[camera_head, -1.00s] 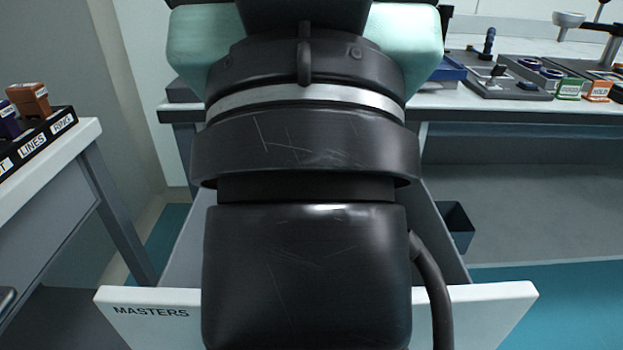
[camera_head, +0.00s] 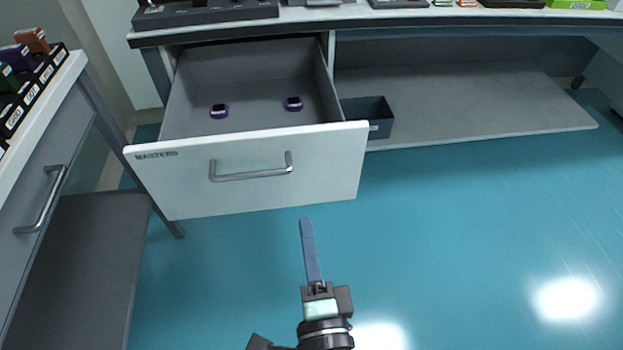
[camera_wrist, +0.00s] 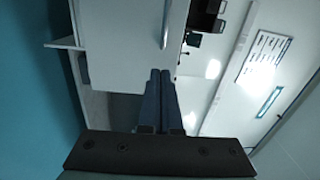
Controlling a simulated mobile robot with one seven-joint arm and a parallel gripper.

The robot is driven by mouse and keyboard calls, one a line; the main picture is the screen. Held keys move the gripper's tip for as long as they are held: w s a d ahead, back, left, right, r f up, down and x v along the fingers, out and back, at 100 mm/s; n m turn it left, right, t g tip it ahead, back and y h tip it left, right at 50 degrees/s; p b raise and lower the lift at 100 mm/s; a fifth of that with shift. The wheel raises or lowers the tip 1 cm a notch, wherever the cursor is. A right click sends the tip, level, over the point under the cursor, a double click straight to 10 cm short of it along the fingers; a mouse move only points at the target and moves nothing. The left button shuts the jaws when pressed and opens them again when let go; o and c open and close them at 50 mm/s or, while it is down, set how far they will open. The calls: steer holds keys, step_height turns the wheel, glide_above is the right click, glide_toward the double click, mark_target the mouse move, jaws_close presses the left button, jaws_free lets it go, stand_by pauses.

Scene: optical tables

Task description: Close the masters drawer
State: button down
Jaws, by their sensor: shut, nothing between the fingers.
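The masters drawer (camera_head: 330,160) is pulled open below the bench at the upper left of the head view. Its white front carries the label MASTERS and a grey bar handle (camera_head: 251,168).
A dark bin (camera_head: 366,119) stands on the lower shelf (camera_head: 450,105) right of the drawer. A white-topped bench (camera_head: 42,95) with labelled trays and its own handled drawer stands at the left. The teal floor (camera_head: 470,230) is clear at the right.

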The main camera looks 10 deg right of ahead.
mark_target(297, 158)
steer(key=shift+m, duration=0.3)
steer(key=w, duration=0.4)
steer(key=w+p, duration=0.1)
steer(key=w, duration=0.3)
steer(key=w+f+p, duration=0.1)
steer(key=w, duration=0.4)
steer(key=shift+w+d, duration=0.1)
steer(key=shift+d, duration=0.1)
steer(key=shift+w, duration=0.1)
